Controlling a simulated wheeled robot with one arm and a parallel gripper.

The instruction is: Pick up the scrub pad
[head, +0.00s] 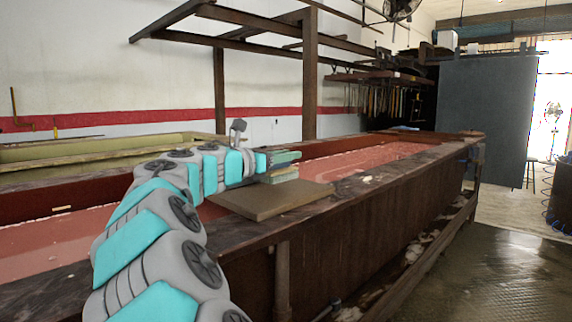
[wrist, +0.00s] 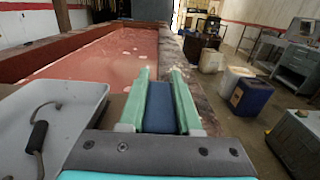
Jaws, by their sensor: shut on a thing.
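The scrub pad (wrist: 160,107) is a blue block between the two green fingers of my gripper (wrist: 161,98) in the wrist view. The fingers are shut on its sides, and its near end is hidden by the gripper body. In the head view my gripper (head: 284,163) is over a flat brown board (head: 272,203) at the edge of the long trough. There the pad is mostly hidden by the fingers, and I cannot tell whether it touches the board.
The long wooden trough (head: 400,190) holds reddish liquid (head: 345,167). A dark post (head: 309,75) and overhead rack stand behind. A pale tray-like thing (wrist: 75,105) with a dark handle lies left in the wrist view. Containers (wrist: 250,96) stand on the floor at right.

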